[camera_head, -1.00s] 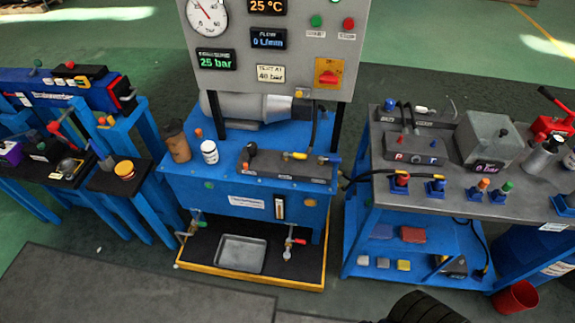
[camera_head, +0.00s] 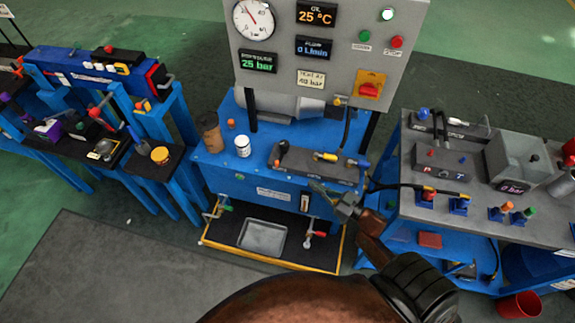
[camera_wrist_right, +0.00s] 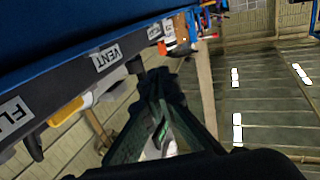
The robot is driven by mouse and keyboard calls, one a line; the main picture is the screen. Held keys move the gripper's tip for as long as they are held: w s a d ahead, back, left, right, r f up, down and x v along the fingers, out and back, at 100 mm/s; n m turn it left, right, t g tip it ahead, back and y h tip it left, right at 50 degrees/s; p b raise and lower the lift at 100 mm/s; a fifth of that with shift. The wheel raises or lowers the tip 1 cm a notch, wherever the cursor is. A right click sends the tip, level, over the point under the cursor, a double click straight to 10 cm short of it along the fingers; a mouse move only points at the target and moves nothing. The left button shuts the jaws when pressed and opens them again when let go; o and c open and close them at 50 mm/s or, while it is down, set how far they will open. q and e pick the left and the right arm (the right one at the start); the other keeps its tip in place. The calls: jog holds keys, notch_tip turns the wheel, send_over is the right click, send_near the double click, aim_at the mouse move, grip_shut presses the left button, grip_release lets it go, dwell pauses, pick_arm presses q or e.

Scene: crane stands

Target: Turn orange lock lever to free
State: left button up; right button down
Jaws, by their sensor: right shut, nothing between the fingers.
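A dark valve block (camera_head: 300,164) on the blue middle bench carries a black lever (camera_head: 282,147), a yellow-orange lever (camera_head: 326,156) and a blue lever (camera_head: 361,162). My right gripper (camera_head: 320,188) is shut and empty, in front of the block and apart from the levers in the head view. In the right wrist view its fingers (camera_wrist_right: 158,105) point along a labelled front reading VENT; a yellow-orange handle (camera_wrist_right: 72,112) lies to their left. My left gripper is out of view.
A gauge panel (camera_head: 290,70) stands behind the bench. A brown cup (camera_head: 208,132) and white jar (camera_head: 243,147) stand left of the block. A metal tray (camera_head: 263,238) lies below. The right bench (camera_head: 425,205) holds hoses and orange and green knobs (camera_head: 507,206).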

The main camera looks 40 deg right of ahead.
aim_at(279, 165)
jog(key=b+x, duration=0.2)
jog(key=x, duration=1.1)
jog(key=shift+w+a, duration=0.2)
jog(key=shift+a, duration=0.1)
jog(key=shift+a+r, duration=0.1)
jog(key=shift+w+a+h, duration=0.15)
jog(key=shift+h, duration=0.15)
jog(key=shift+m, duration=0.3)
